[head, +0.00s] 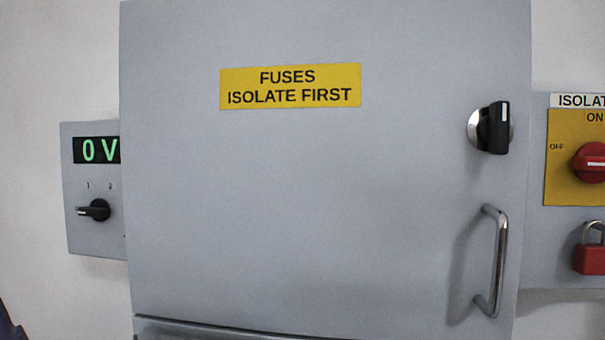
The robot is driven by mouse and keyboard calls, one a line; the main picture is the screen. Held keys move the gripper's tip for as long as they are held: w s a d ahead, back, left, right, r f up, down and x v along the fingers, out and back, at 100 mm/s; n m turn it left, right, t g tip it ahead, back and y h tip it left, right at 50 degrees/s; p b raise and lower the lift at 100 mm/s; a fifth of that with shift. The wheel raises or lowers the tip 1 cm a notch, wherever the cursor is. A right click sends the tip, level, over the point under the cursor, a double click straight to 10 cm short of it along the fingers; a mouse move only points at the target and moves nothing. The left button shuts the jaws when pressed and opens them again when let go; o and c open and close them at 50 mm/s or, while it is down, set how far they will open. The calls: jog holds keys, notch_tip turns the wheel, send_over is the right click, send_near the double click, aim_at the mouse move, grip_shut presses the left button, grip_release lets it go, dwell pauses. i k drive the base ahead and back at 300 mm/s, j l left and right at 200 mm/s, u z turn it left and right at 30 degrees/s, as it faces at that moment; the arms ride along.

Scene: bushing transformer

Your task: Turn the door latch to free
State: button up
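The door latch (498,128) is a black knob with a white line on a round silver plate, at the upper right of the grey cabinet door (300,200). The knob stands upright, with its white line at the upper end. The door looks shut. A silver bar handle (500,262) is fixed upright below the latch. My gripper is not in view.
At the right, an isolator panel has a red rotary switch (590,162) and a red padlock (589,255). At the left, a grey box (82,235) shows "0 V" above a black selector knob (95,210). A yellow label (290,85) reads "FUSES ISOLATE FIRST". Nothing blocks the door front.

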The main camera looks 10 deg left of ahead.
aim_at(493, 129)
jog(key=k+j, duration=0.1)
jog(key=j, duration=1.15)
jog(key=k+j+z, duration=0.15)
jog(key=u, duration=0.15)
jog(key=i, duration=0.05)
